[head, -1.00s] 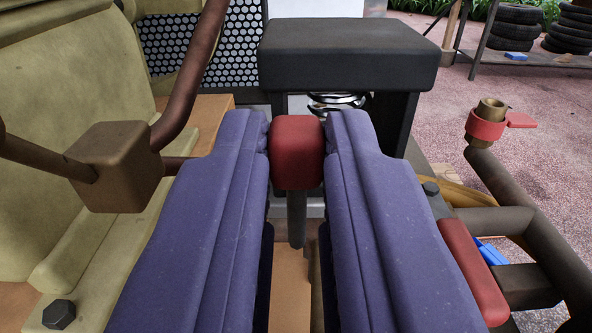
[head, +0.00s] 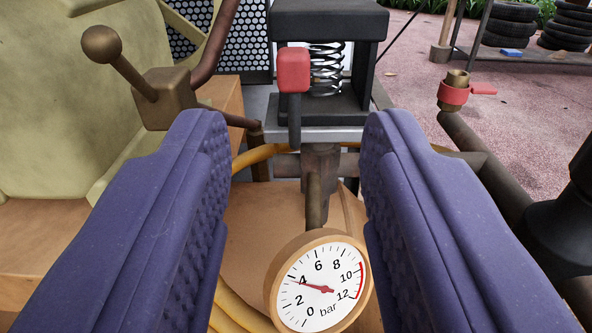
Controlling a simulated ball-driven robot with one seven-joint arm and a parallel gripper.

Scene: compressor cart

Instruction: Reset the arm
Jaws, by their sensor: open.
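My gripper (head: 292,205) is open, its two purple padded fingers wide apart at the left and right of the view. Nothing is between the fingertips. A red knob (head: 293,70) on a dark stem stands beyond and above the fingertips, apart from them. A round pressure gauge (head: 320,286) with a white face and brass-coloured rim shows low between the fingers; its red needle points near 4 bar. The rest of my arm is not clearly seen.
A black spring-loaded block (head: 330,20) with a coil spring (head: 327,68) stands behind the red knob. A brown ball-ended lever (head: 101,44) is at upper left. A brass valve with a red handle (head: 454,95) tops a pipe at right. Tyres (head: 513,24) lie far back.

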